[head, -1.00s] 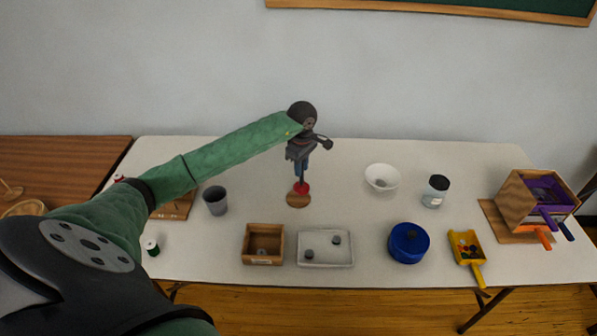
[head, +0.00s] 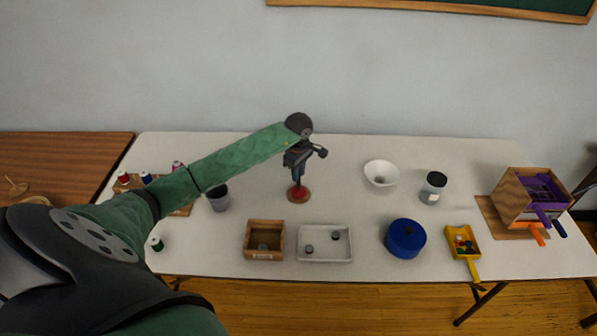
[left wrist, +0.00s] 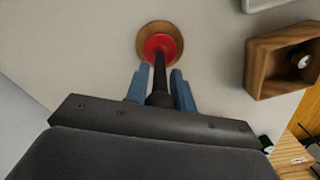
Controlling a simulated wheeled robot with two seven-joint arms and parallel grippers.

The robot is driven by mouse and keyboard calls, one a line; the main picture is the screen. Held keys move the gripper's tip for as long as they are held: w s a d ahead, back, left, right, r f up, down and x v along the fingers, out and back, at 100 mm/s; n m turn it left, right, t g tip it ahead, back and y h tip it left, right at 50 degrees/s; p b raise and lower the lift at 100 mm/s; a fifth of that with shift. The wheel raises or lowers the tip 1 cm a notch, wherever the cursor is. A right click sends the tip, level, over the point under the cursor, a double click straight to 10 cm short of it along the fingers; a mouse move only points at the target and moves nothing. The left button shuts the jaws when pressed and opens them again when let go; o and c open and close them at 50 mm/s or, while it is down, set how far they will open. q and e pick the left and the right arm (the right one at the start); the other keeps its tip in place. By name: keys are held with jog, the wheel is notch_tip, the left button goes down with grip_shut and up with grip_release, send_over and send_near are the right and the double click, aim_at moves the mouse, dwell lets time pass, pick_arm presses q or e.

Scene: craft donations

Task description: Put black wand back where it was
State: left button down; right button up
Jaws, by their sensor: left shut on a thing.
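My left gripper (head: 297,172) is shut on the black wand, which shows as a dark upright rod between the blue fingers in the left wrist view (left wrist: 159,83). A red disc (left wrist: 160,46) is at the far end of the rod. It lies over a round wooden base (left wrist: 145,34), whose rim shows around it. In the head view the red disc (head: 299,191) appears low against the wooden base (head: 292,199); I cannot tell whether it touches. My right gripper is not in view.
Near the front are a wooden box (head: 249,255), a white tray (head: 325,256), a blue round container (head: 405,239) and a yellow scoop (head: 470,251). A grey cup (head: 219,202) stands left. A white bowl (head: 370,165), jar (head: 432,195) and wooden box with coloured handles (head: 508,205) are right.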

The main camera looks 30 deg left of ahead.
pick_arm(q)
jog(key=shift+f, duration=0.1)
jog(key=c, duration=1.2)
grip_release()
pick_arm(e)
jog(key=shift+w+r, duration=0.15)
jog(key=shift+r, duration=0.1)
pick_arm(q)
jog(key=shift+r, duration=0.2)
notch_tip(320, 180, up, 11)
jog(key=b, duration=0.5)
jog(key=shift+r, duration=0.45)
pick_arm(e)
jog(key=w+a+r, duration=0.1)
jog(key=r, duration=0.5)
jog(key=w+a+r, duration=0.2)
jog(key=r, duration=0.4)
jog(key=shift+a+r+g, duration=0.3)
